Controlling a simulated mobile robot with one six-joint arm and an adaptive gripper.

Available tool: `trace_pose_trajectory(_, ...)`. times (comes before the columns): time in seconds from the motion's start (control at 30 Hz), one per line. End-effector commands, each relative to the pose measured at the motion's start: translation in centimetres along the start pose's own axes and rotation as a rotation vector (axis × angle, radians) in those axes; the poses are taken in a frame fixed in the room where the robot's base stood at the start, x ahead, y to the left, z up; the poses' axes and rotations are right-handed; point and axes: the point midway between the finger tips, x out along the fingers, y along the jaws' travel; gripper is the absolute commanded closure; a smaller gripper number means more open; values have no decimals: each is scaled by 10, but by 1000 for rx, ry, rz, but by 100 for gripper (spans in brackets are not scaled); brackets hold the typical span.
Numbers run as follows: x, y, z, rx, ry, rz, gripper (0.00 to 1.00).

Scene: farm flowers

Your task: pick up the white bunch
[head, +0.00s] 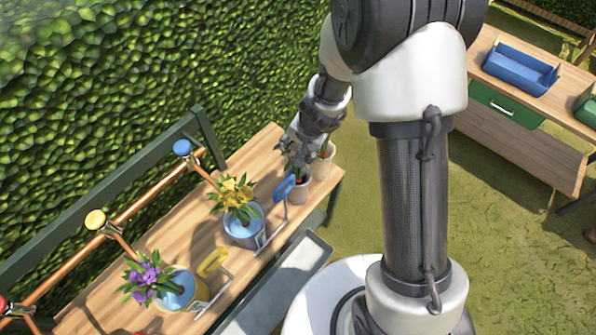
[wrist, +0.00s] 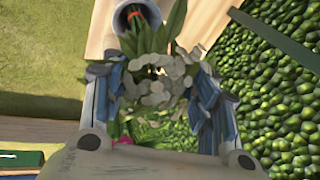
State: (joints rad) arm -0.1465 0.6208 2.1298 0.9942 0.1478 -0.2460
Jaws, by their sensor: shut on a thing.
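The white bunch (wrist: 158,82) shows in the wrist view as a cluster of pale round petals with long green leaves. My gripper (wrist: 160,100) is shut on the white bunch, with one finger on each side of it. In the head view my gripper (head: 300,147) is low over the right end of the wooden bench (head: 262,150), just above two small pale pots. Green leaves show under it at the nearer pot (head: 299,190). In the wrist view a grey pot (wrist: 137,16) opens beside the leaves. I cannot tell whether the stems are still inside a pot.
The second pale pot (head: 322,166) stands close behind. Copper pipes with coloured knobs (head: 182,147) run by the hedge. A table with a blue tray (head: 519,70) stands at right.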

Motion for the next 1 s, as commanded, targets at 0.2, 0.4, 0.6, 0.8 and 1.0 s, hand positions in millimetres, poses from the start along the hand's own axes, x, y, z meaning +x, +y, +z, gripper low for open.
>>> trace_pose_trajectory(0.2,0,0,0,0,0,0,84)
trace_pose_trajectory(0.4,0,0,0,0,1,-1,93)
trace_pose_trajectory(0.6,-1,-1,0,0,1,-1,94)
trace_pose_trajectory(0.8,-12,-4,-2,-2,1,-1,94)
trace_pose_trajectory(1.0,-40,-13,-7,-2,2,-2,94)
